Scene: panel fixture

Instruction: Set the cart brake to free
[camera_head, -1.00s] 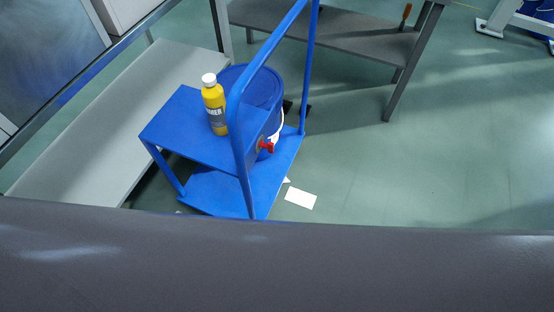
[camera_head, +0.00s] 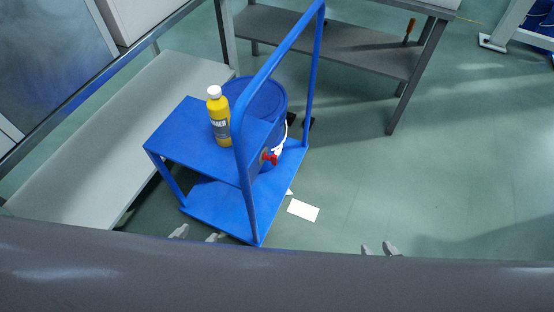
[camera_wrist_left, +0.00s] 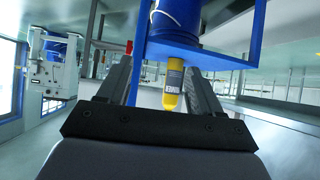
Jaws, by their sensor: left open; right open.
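The blue cart (camera_head: 190,140) stands on the floor with a tall push handle. A small red lever (camera_head: 270,158) sits on its side near the handle post; what looks like the same red part shows in the left wrist view (camera_wrist_left: 129,47), beside a fingertip. Which setting it is at cannot be told. My left gripper (camera_head: 195,235) is open and empty, low in front of the cart's lower deck, apart from the lever. My right gripper (camera_head: 379,249) is open and empty, to the right of the cart. My grey body edge hides most of both arms.
A yellow bottle (camera_head: 220,125) stands on the cart's top shelf, beside a blue bucket (camera_head: 262,105). A white card (camera_head: 303,210) lies on the floor. A pale bench (camera_head: 100,150) is left of the cart, a grey table (camera_head: 340,45) behind. Floor to the right is clear.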

